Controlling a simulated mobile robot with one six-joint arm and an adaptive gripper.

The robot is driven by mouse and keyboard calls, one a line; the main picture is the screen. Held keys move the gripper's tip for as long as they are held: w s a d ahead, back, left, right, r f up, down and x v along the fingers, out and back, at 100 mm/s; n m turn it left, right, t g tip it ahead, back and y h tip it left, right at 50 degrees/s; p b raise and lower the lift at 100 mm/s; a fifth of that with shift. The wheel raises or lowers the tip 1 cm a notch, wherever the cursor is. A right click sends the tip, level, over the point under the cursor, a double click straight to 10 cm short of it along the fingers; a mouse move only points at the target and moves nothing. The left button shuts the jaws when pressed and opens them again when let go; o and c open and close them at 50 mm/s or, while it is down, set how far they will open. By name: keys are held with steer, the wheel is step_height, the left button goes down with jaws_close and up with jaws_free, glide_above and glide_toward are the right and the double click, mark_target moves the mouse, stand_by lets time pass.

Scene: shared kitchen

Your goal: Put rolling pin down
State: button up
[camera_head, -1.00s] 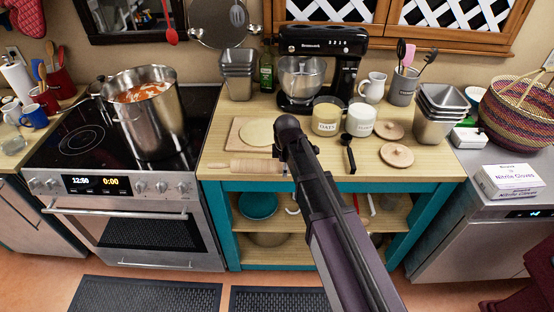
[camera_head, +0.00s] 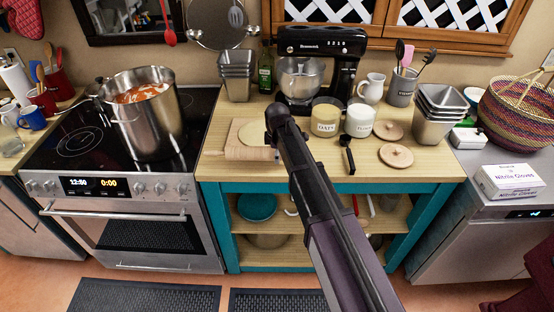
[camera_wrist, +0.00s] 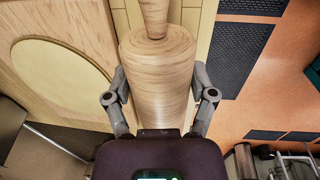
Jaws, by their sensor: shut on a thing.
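The wooden rolling pin (camera_head: 248,153) lies level, left to right, by the front edge of the cutting board (camera_head: 236,136). It fills the middle of the wrist view (camera_wrist: 160,70), one handle pointing up the picture. My gripper (camera_wrist: 160,86) is shut on the pin's thick body, one finger on each side. My arm hides the gripper in the head view. A flat round of dough (camera_head: 258,131) lies on the board, left of the pin in the wrist view (camera_wrist: 60,80). I cannot tell whether the pin touches the counter or board.
The counter (camera_head: 305,165) is narrow in front of the board, with floor beyond its edge. A stove with a full pot (camera_head: 148,115) stands left. Two canisters (camera_head: 326,117), a black-handled tool (camera_head: 347,155) and wooden lids (camera_head: 396,155) are right of my arm.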

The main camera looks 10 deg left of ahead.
mark_target(276, 165)
steer(key=shift+w+a+f+b, duration=0.15)
steer(key=shift+w+f+b, duration=0.05)
steer(key=shift+f+b, duration=0.3)
steer(key=shift+w+a+f+b, duration=0.1)
steer(key=shift+w+f+b, duration=0.1)
steer(key=shift+f+b, duration=1.1)
steer(key=shift+f, duration=0.05)
steer(key=shift+s+d+f+b, duration=0.1)
steer(key=shift+f+b, duration=0.45)
steer(key=shift+b, duration=0.1)
steer(key=o, duration=1.2)
steer(key=shift+f, duration=0.1)
steer(key=shift+r, duration=0.2)
steer(key=shift+r+p, duration=0.6)
steer(key=shift+p, duration=0.2)
steer(key=r+p, duration=0.4)
steer(key=s+r+p, duration=0.1)
steer(key=r+p, duration=0.6)
steer(key=shift+s+d+r+p, duration=0.15)
steer(key=shift+s+r+p, duration=0.05)
steer(key=shift+r+p, duration=0.15)
